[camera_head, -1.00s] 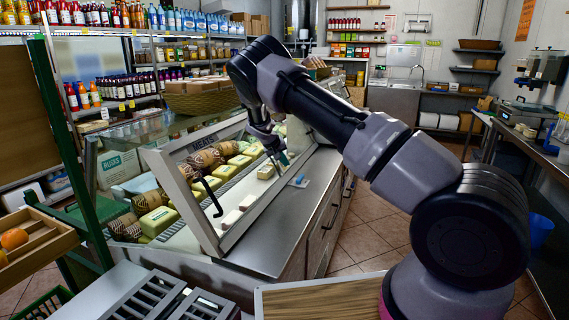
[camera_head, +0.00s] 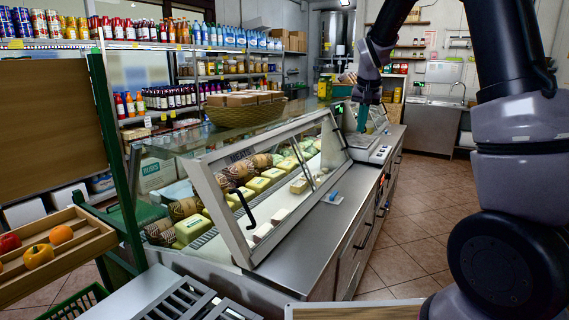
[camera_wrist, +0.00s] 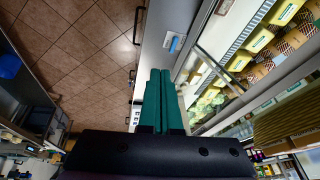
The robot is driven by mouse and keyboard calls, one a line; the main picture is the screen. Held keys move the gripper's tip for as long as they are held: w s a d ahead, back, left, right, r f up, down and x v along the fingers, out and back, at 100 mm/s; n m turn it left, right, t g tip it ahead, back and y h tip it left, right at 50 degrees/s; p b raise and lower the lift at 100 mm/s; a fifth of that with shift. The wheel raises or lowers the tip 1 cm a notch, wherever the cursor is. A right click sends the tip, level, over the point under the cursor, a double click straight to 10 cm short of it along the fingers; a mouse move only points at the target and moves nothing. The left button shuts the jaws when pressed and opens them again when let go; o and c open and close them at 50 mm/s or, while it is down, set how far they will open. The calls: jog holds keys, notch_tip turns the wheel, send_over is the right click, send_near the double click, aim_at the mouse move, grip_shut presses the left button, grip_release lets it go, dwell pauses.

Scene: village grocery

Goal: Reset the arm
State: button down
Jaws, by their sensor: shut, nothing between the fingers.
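My gripper (camera_head: 361,128) hangs pointing down at the upper right in the head view, above the far end of the deli counter. Its teal fingers are together and hold nothing. In the wrist view the fingers (camera_wrist: 160,75) lie side by side. My arm reaches up out of the top of the head view and comes back down to the gripper.
A glass-fronted display case (camera_head: 240,217) holds cheeses and sausages. A scale (camera_head: 366,147) stands on the counter near the gripper. A wicker basket (camera_head: 243,115) sits on the case. A fruit crate (camera_head: 62,258) is at left. Tiled floor (camera_head: 420,200) is clear at right.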

jog(key=s+r+t, duration=0.1)
jog(key=s+r, duration=0.2)
jog(key=s, duration=0.8)
jog(key=s+r+t+y, duration=0.1)
jog(key=s+r, duration=0.3)
jog(key=s, duration=0.7)
jog(key=s+r+t+y, duration=0.1)
jog(key=s+r, duration=0.2)
jog(key=s, duration=0.8)
jog(key=shift+d+r, duration=0.2)
jog(key=shift+r, duration=0.1)
